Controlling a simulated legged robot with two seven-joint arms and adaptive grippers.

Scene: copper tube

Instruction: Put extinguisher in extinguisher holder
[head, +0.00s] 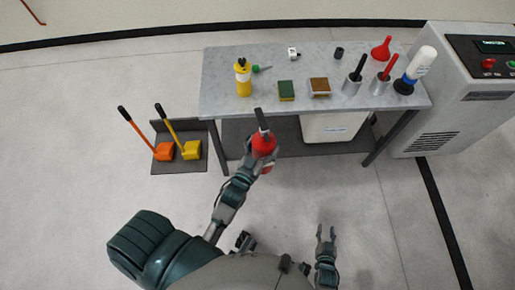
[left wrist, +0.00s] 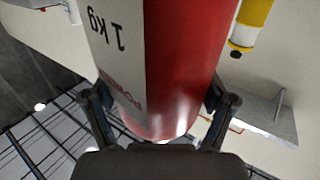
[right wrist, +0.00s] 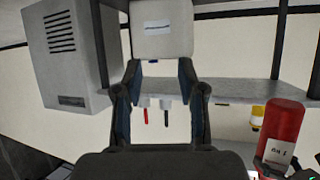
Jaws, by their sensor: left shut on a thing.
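The red extinguisher (head: 263,147) with a black top is in my left gripper (head: 258,163), in front of the table's front edge. The extinguisher also shows at the right of the right wrist view (right wrist: 284,132). My right gripper (head: 326,236) is open and empty, low in front of the table; its fingers stand apart in the right wrist view (right wrist: 158,75). I cannot make out an extinguisher holder in any view.
A grey table (head: 215,100) bears a yellow bottle (head: 243,80), sponge (head: 286,91), brush (head: 320,85), metal cups and red funnel (head: 381,50). A white bin (head: 335,126) is below. A machine (head: 455,95) stands right. Orange and yellow tools (head: 191,150) stand left.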

